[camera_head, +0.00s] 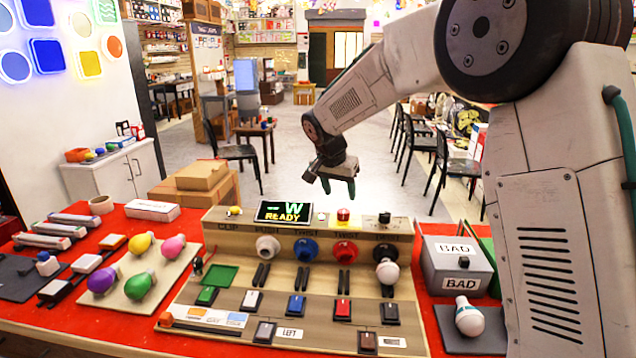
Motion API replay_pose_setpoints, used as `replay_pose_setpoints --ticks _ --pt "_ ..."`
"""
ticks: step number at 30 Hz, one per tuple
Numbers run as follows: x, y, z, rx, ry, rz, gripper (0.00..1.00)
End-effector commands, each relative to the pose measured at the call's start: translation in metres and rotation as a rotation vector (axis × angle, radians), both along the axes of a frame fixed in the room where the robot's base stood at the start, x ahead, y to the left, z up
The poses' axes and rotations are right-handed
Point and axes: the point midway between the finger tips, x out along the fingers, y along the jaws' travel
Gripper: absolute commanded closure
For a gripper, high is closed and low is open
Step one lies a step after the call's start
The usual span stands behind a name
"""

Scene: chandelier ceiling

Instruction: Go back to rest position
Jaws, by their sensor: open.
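My gripper (338,186) hangs from my arm above the back of the wooden control panel (225,298), a little right of the lit screen. Its small dark green fingers point down and are apart, with nothing seen between them. The screen (284,211) reads "W READY". My arm reaches in from the right side of the view, bent over the panel.
The red table (90,310) holds colored bulbs on a board (172,276) at the left. A white bulb (387,271) sits on the panel's right. Another white bulb (468,317) lies before the grey "BAD" box (456,262). Chairs and floor lie behind.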

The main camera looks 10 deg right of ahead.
Motion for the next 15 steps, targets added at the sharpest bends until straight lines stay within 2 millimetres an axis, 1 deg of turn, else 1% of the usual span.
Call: replay_pose_setpoints --ticks 2,5,6,8,9,11,12,14,15 --pt "-0.003 0.000 -0.002 -0.015 0.030 0.049 0.46" --pt "-0.027 -0.002 -0.022 -0.038 0.137 0.144 0.46" --pt "-0.043 -0.003 -0.025 -0.043 0.182 0.190 0.46" --pt "-0.070 -0.007 -0.022 -0.042 0.240 0.255 0.46" --pt "-0.087 -0.010 -0.019 -0.041 0.273 0.292 0.46" --pt "-0.111 -0.014 -0.014 -0.035 0.312 0.341 0.46" --pt "-0.128 -0.017 -0.010 -0.028 0.335 0.370 0.46" --pt "-0.152 -0.022 -0.003 -0.018 0.363 0.414 0.46" --pt "-0.170 -0.025 0.002 -0.009 0.381 0.443 0.46"
